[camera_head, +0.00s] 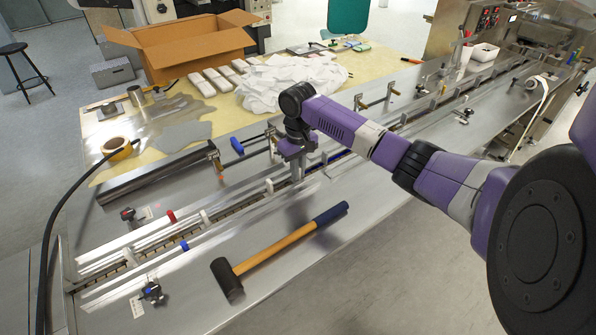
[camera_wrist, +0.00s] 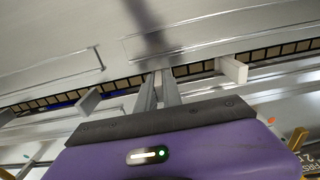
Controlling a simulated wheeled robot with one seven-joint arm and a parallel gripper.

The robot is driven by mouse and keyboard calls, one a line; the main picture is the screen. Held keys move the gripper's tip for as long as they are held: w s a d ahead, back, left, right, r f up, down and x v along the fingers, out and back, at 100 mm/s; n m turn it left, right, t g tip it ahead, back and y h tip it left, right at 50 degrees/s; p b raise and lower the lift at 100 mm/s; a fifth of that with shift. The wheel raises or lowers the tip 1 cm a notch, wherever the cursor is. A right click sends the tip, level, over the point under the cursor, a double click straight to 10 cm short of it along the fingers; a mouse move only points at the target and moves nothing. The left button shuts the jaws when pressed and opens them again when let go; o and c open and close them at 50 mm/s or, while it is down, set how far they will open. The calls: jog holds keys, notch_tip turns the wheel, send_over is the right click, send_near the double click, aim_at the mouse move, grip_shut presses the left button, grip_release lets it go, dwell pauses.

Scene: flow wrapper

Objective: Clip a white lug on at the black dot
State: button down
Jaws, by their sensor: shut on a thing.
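My gripper (camera_head: 297,174) reaches down over the conveyor channel, its fingertips at the dark chain. In the wrist view my gripper (camera_wrist: 159,84) is shut on a narrow pale piece, seemingly a white lug (camera_wrist: 158,77), mostly hidden between the fingers at the chain (camera_wrist: 195,69). I cannot tell whether it is seated. Another white lug (camera_wrist: 233,69) stands on the chain to the right, and a grey-white one (camera_wrist: 90,100) to the left. In the head view white lugs (camera_head: 269,185) (camera_head: 204,216) show along the channel. I cannot make out the black dot.
A hammer (camera_head: 278,250) lies on the front deck. Behind are a metal roller (camera_head: 160,172), yellow tape (camera_head: 117,148), white wrappers (camera_head: 290,82) and a cardboard box (camera_head: 185,45). Clamps and rails flank the channel.

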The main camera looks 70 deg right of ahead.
jog(key=c, duration=1.4)
grip_release()
jog(key=shift+f, duration=0.1)
jog(key=shift+c, duration=0.2)
jog(key=shift+r+b, duration=0.35)
jog(key=shift+r, duration=3.55)
jog(key=shift+w, duration=0.1)
